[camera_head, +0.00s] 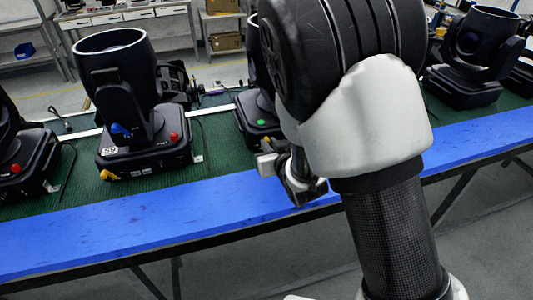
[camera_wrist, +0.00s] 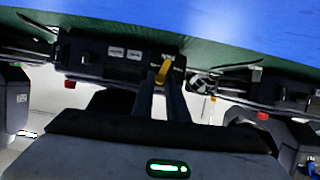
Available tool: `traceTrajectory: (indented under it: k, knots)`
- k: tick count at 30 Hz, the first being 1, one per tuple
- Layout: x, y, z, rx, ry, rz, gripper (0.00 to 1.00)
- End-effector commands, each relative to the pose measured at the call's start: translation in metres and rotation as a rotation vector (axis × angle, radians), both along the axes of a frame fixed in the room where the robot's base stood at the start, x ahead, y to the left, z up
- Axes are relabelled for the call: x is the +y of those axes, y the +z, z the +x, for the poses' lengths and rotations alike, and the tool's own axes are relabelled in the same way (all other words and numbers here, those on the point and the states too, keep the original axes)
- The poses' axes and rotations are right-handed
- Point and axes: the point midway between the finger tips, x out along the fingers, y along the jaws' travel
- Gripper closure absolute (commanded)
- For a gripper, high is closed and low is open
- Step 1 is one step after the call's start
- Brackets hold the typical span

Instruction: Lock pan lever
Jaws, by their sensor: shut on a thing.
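A yellow lever (camera_wrist: 163,70) shows in the wrist view at the edge of a black par can base (camera_wrist: 122,54) with white labels. My gripper (camera_wrist: 162,82) reaches it with two dark fingers, which are shut on the yellow lever. The exact contact at the fingertips is small and hard to make out. In the head view my arm hides most of this par can (camera_head: 257,112), which has a green dot on its base. The yellow lever is hidden there.
A black par can (camera_head: 115,75) with red and blue knobs stands left of my arm. More stand at the far left and at the right (camera_head: 474,55). They stand on a green mat (camera_head: 72,190) behind the blue table edge (camera_head: 130,220). Cables lie between them.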

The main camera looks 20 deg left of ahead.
Motion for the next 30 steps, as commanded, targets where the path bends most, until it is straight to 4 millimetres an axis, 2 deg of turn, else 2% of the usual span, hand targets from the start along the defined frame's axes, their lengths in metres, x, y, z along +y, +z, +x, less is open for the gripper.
traceTrajectory:
  k: [12, 30]
  knots:
    - [-0.0084, -0.0033, 0.0064, 0.112, -0.003, 0.19, 1.0]
    - [-0.0085, -0.0032, 0.006, 0.136, -0.001, 0.223, 1.0]
